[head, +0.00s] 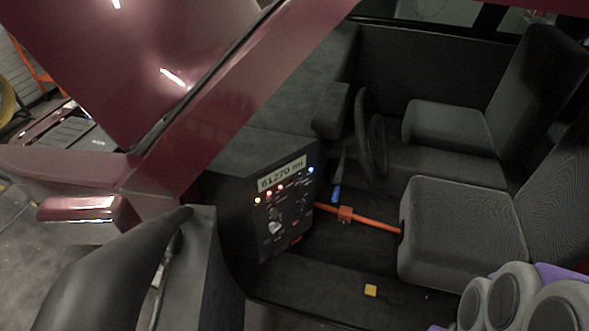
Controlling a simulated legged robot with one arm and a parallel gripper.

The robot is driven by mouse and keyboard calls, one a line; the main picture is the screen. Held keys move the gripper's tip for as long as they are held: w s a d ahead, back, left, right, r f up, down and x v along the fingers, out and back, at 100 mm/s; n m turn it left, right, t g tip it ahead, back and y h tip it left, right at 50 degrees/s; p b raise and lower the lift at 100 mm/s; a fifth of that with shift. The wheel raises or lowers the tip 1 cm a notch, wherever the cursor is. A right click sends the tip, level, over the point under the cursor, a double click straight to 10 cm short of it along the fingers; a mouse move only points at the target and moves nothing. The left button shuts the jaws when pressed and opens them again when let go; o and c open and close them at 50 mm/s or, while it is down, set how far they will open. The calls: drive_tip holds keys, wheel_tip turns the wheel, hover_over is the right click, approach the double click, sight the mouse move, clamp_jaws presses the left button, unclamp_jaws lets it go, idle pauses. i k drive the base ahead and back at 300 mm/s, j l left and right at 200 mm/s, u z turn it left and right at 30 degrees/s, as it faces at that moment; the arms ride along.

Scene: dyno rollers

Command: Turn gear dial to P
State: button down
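A dark control box (285,210) stands in the footwell of the car, with its panel facing the cabin. Its upper part has a lit display (281,174) with digits that look like "61270". Below the display are several small lights in yellow, red and blue. A pale knob-like part (277,228) sits at the lower left of the panel, among other dark controls. The lettering is too small to read, so I cannot tell which control is the gear dial or where it points.
Grey seats (455,230) stand to the right, and a steering wheel (371,135) is behind the box. An orange bar (372,219) crosses from box to seat. A yellow block (370,290) lies on the floor. A red pillar (225,105) slants above the box.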

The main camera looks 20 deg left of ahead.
sight(274, 227)
drive_tip(key=u, duration=1.25)
